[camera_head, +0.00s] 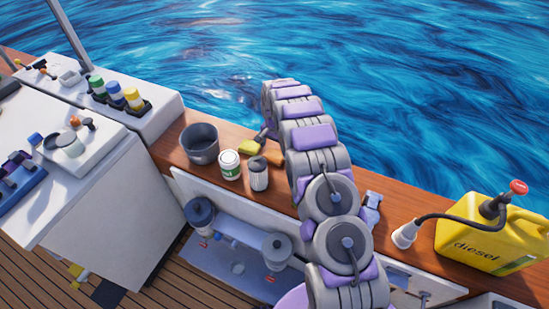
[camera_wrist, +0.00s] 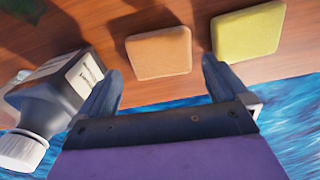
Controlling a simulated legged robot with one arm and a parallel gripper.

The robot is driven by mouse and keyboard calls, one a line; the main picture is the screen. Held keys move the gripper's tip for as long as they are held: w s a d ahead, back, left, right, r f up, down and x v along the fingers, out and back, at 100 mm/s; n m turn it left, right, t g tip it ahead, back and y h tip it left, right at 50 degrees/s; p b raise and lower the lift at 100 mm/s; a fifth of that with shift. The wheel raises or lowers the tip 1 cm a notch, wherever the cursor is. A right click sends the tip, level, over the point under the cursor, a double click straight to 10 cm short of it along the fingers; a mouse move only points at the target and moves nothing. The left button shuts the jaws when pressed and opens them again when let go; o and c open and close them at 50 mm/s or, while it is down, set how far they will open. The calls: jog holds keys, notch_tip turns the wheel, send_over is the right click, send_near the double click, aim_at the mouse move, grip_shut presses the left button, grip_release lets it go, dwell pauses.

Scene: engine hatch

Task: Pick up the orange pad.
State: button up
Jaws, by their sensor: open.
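The orange pad (camera_wrist: 159,53) is a flat square with rounded corners, lying on the wooden ledge. In the wrist view it is just past the gap between my fingertips, nearer the left finger. In the head view only part of the orange pad (camera_head: 273,158) shows beside my arm. My gripper (camera_wrist: 160,75) is open and empty, its two fingers spread apart and pointing toward the ledge. I cannot tell how high the fingertips are above the wood. My arm hides most of the gripper in the head view.
A yellow pad (camera_wrist: 247,32) lies right of the orange one, near the right finger. A dark bottle with a white cap (camera_wrist: 52,90) is close to the left finger. A grey pot (camera_head: 201,144), a white can (camera_head: 230,165) and a yellow diesel canister (camera_head: 487,235) stand along the ledge. Water lies beyond its edge.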

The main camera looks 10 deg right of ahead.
aim_at(275, 154)
notch_tip(275, 154, down, 4)
jog(key=shift+f+b, duration=0.25)
jog(key=shift+b, duration=0.35)
jog(key=shift+r, duration=0.1)
jog(key=shift+w, duration=0.1)
jog(key=c, duration=0.8)
jog(key=shift+o, duration=0.2)
notch_tip(275, 154, up, 10)
jog(key=p, duration=0.2)
jog(key=shift+p, duration=0.3)
